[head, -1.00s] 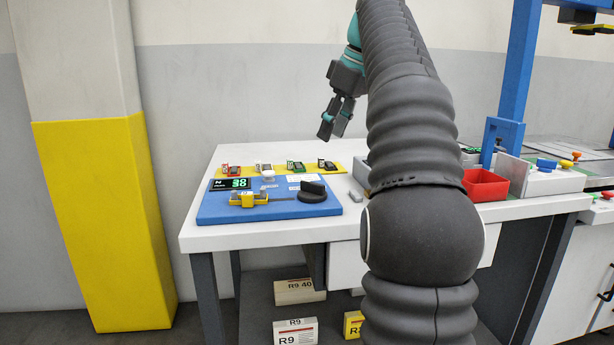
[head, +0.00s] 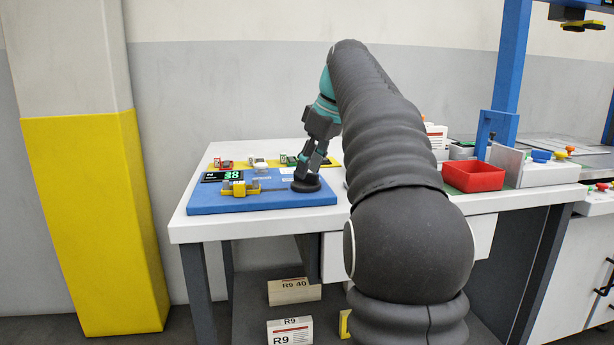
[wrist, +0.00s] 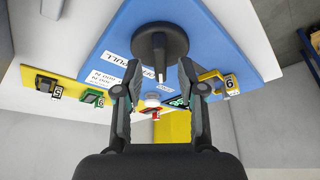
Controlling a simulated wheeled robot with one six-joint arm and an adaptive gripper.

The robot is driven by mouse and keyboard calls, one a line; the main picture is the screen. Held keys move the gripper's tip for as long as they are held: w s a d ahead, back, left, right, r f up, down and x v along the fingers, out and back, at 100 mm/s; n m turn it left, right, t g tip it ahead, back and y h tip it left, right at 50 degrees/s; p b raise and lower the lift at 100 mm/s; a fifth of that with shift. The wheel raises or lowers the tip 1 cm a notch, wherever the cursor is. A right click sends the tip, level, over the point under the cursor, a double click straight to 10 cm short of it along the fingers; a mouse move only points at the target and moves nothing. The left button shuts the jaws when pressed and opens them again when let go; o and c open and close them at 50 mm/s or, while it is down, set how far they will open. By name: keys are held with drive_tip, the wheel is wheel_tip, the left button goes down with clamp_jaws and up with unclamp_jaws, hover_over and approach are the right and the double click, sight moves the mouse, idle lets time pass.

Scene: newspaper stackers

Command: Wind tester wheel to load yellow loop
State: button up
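The black tester wheel (head: 306,185) is a round disc with a raised grip bar at the right end of the blue tester board (head: 215,203); the wheel also shows in the wrist view (wrist: 172,38). My gripper (head: 308,172) is above the wheel, pointing down. In the wrist view my gripper (wrist: 159,72) is open, its fingertips apart near the wheel's rim, with the bar's end between them; contact cannot be told. A yellow fixture (head: 239,189), perhaps holding the yellow loop, sits on the board's left, with a rod toward the wheel. The display (head: 222,176) shows green digits, apparently 38.
Several small coloured clips stand on a yellow strip (head: 273,163) behind the board. A red bin (head: 473,177) and a blue post (head: 512,80) stand at the right. Bare white table (head: 190,230) shows along the front edge.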

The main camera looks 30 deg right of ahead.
drive_tip(key=shift+w+a+f, duration=0.1)
drive_tip(key=shift+w+f, duration=0.1)
drive_tip(key=shift+f, duration=0.4)
clamp_jaws()
